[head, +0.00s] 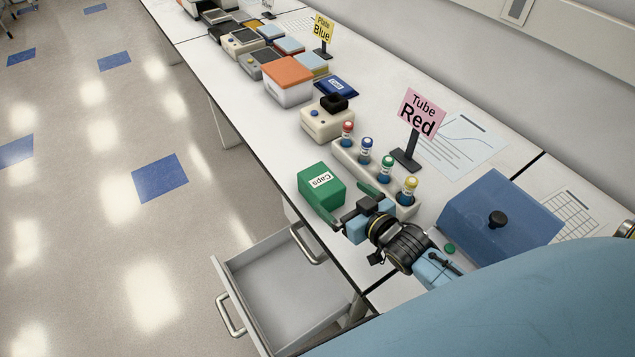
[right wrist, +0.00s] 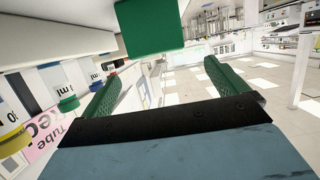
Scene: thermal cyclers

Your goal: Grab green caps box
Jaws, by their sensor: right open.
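The green caps box (head: 321,188), with a white "Caps" label on top, sits on the white bench near its front edge. It also shows in the right wrist view (right wrist: 150,27), at the top middle, ahead of the fingers. My right gripper (head: 348,203) is open, its two green fingers apart and pointing at the box's near side. In the right wrist view the space between the fingertips (right wrist: 162,68) is empty. The gripper is close to the box; whether a finger touches it I cannot tell. My left gripper is not in view.
A white rack (head: 352,164) with several colored-cap tubes stands right beside the box and gripper. Behind are a "Tube Red" sign (head: 421,113) and a beige device (head: 327,122). A blue lidded box (head: 500,220) stands right. An open drawer (head: 285,290) juts out below the bench.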

